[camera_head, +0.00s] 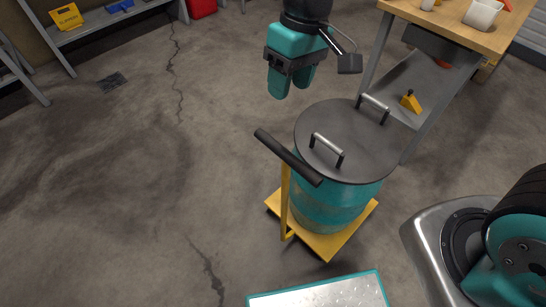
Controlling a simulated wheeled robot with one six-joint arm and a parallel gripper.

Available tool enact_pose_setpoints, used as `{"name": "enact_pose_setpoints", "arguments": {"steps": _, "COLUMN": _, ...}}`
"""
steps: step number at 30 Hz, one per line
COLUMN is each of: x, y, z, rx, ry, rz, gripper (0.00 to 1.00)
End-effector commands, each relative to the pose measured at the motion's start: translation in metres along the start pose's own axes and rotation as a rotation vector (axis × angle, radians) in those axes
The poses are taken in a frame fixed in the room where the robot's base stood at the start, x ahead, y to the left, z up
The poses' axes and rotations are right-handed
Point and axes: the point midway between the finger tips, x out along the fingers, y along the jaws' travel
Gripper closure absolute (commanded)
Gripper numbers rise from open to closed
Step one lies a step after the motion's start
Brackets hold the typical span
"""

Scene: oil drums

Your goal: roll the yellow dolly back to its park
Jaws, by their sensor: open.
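The yellow dolly (325,246) stands on the concrete floor at the centre right. Its yellow post rises on the left side to a black push handle (288,157). A teal drum (331,205) stands upright on the dolly, topped by a dark grey lid (343,128) with two metal grips. My gripper (290,85) is open and empty, pointing down, beyond the handle and to the upper left of the lid. It appears apart from the drum and handle. The dolly's wheels are hidden. I cannot identify the park for certain.
A wooden-topped workbench (450,22) with a lower shelf stands close behind the drum. A teal-edged pale panel (320,293) lies at the bottom. Shelving with a yellow sign (67,17) and a red box (202,7) are at the back.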

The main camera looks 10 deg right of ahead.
Motion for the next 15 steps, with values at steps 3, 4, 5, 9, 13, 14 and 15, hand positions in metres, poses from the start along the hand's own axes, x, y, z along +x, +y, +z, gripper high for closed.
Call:
{"name": "enact_pose_setpoints", "arguments": {"steps": 3, "x": 0.016, "y": 0.002, "z": -0.006, "rx": 0.001, "ry": -0.010, "rz": 0.005, "gripper": 0.49}}
{"name": "enact_pose_setpoints", "arguments": {"steps": 4, "x": 0.019, "y": 0.002, "z": -0.006, "rx": 0.000, "ry": -0.010, "rz": 0.005, "gripper": 0.49}}
{"name": "enact_pose_setpoints", "arguments": {"steps": 5, "x": 0.023, "y": 0.002, "z": -0.006, "rx": 0.000, "ry": -0.011, "rz": 0.005, "gripper": 0.49}}
{"name": "enact_pose_setpoints", "arguments": {"steps": 9, "x": 0.049, "y": 0.002, "z": -0.005, "rx": 0.000, "ry": -0.015, "rz": 0.005, "gripper": 0.49}}
{"name": "enact_pose_setpoints", "arguments": {"steps": 13, "x": 0.080, "y": 0.001, "z": -0.004, "rx": -0.002, "ry": -0.015, "rz": 0.004, "gripper": 0.49}}
{"name": "enact_pose_setpoints", "arguments": {"steps": 14, "x": 0.087, "y": 0.001, "z": -0.004, "rx": -0.002, "ry": -0.015, "rz": 0.004, "gripper": 0.49}}
{"name": "enact_pose_setpoints", "arguments": {"steps": 15, "x": 0.096, "y": 0.001, "z": -0.004, "rx": -0.002, "ry": -0.015, "rz": 0.004, "gripper": 0.49}}
